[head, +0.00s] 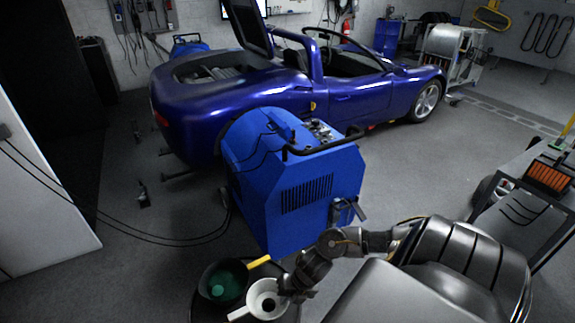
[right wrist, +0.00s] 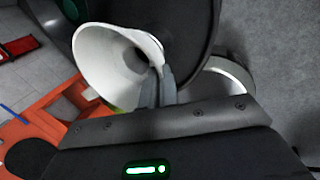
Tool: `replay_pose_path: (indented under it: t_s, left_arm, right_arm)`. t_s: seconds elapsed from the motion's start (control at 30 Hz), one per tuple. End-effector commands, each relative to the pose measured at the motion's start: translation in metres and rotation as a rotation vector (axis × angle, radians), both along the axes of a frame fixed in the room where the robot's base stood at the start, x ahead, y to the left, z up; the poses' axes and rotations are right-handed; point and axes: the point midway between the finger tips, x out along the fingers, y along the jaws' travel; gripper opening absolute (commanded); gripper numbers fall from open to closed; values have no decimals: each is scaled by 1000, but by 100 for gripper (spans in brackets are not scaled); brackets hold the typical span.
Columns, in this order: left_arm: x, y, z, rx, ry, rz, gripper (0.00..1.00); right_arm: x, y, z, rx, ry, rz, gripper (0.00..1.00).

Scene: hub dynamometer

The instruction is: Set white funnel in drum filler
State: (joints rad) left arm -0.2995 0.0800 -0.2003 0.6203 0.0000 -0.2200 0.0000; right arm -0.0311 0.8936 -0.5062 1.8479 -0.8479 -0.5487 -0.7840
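The white funnel (head: 266,301) is at the bottom of the head view, with its wide mouth facing up and a tab pointing left. My right gripper (head: 286,287) is at its right rim. In the right wrist view the funnel (right wrist: 103,62) shows large, and the fingers (right wrist: 158,88) are shut on its rim. The funnel is over or in front of a dark round top (head: 207,308), which I take for the drum filler. The funnel's lower end is hidden, so I cannot tell whether it sits in an opening. My left gripper is not in view.
A black round vessel with green inside (head: 223,283) and a yellow handle (head: 258,262) is close left of the funnel. A blue machine (head: 300,185) stands just behind. A blue car (head: 300,90) is farther back, and a cart (head: 535,215) is at right. Cables cross the left floor.

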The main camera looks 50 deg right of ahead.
Motion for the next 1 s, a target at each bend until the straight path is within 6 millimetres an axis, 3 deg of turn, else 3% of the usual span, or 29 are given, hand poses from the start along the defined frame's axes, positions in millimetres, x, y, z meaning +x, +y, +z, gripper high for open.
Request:
replay_pose_path:
  t_s: [0.13, 0.57, 0.73, 1.0]
  left_arm:
    - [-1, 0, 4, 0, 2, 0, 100]
    - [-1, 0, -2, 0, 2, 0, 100]
    - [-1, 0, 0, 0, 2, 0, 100]
    - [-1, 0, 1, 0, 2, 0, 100]
  right_arm:
    - [-2, 1, -17, 0, 3, -1, 0]
    - [-1, 0, -24, 0, 1, 1, 0]
    - [-1, 1, -22, 0, 1, 0, 23]
    - [-1, 0, -22, 0, 1, 0, 24]
